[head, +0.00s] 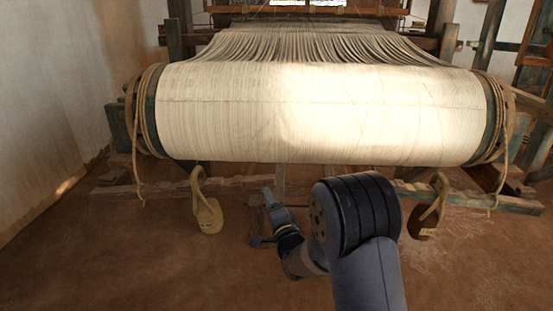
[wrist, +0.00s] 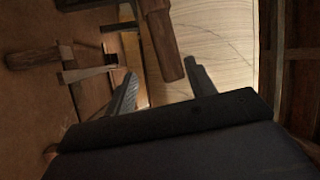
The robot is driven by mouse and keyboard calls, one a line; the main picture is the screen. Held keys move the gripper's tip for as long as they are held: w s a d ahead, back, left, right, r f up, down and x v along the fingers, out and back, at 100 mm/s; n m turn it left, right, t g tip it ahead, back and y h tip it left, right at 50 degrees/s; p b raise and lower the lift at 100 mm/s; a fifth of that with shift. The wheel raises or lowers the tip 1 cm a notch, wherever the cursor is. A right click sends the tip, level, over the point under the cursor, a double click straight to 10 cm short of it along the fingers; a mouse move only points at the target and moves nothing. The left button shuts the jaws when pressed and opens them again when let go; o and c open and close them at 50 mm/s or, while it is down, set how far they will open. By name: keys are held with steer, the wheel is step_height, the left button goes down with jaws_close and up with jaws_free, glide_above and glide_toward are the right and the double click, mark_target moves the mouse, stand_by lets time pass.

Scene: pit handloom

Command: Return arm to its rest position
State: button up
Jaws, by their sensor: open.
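My gripper (head: 262,217) is open in the head view, low in front of the loom and below its large cloth-wrapped roller (head: 320,115). My arm reaches up to it from the bottom of the picture. In the wrist view the two fingers of my gripper (wrist: 160,76) stand apart. A wooden bar (wrist: 160,40) shows beyond and between them, and I see nothing held. I cannot tell how far the bar is from the fingertips.
Ropes (head: 137,150) hang at the roller's ends. Wooden beams (wrist: 35,58) lie left in the wrist view. Bare floor (head: 110,260) is open at the front left.

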mark_target(260, 182)
steer(key=b+x, duration=0.1)
steer(key=x, duration=0.9)
steer(key=shift+b, duration=0.3)
steer(key=shift+f, duration=0.15)
